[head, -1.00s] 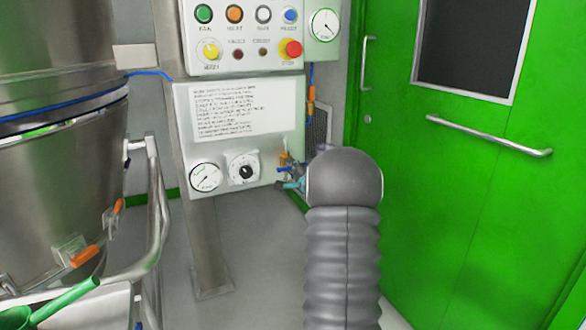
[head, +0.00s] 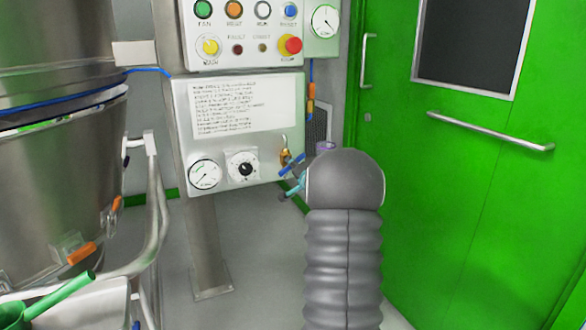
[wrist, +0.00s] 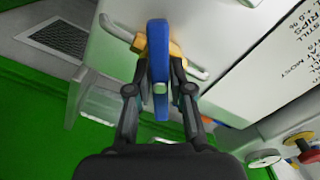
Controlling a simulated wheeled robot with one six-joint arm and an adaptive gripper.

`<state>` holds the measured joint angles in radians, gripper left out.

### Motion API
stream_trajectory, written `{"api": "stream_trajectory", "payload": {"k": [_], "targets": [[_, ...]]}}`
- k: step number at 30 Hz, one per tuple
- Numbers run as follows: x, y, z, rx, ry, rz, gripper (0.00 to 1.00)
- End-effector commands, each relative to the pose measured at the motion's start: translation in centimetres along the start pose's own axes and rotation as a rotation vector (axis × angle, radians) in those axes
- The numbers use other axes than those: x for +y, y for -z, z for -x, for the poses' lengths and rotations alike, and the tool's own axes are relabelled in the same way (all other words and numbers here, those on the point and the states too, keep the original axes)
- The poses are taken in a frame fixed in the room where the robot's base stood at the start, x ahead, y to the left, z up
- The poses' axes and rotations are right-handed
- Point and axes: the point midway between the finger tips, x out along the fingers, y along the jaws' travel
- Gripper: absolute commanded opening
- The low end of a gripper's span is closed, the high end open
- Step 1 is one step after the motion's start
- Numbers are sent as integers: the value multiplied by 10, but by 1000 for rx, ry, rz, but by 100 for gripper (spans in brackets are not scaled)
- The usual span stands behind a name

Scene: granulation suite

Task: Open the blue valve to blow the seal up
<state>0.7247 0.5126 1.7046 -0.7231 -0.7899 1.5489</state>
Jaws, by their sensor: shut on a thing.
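The blue valve handle (head: 292,163) sits at the right edge of the lower white panel, by a brass-coloured fitting. It slants up to the right in the head view. In the wrist view the blue handle (wrist: 160,45) stands upright in the picture, in front of the yellow valve body. My gripper (wrist: 160,75) is shut on the handle, one dark finger on each side. In the head view my grey arm hides most of the gripper. A blue line (head: 75,102) runs around the steel vessel's joint; whether the seal is inflated cannot be told.
The lower panel (head: 270,125) carries a gauge (head: 205,174) and a black-knobbed dial (head: 243,168). Buttons and a red stop knob (head: 290,44) are above. A green door (head: 470,200) stands right. The steel vessel (head: 50,190) and a tubular rail stand left.

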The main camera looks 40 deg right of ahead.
Motion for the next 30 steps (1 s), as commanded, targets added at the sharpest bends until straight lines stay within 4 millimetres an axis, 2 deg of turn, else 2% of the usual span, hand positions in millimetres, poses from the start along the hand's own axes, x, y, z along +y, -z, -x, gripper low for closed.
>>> {"api": "stream_trajectory", "payload": {"k": [21,30], "targets": [[4,-3,0,-2,-3,672,0],[4,-2,1,-4,-4,882,0]]}}
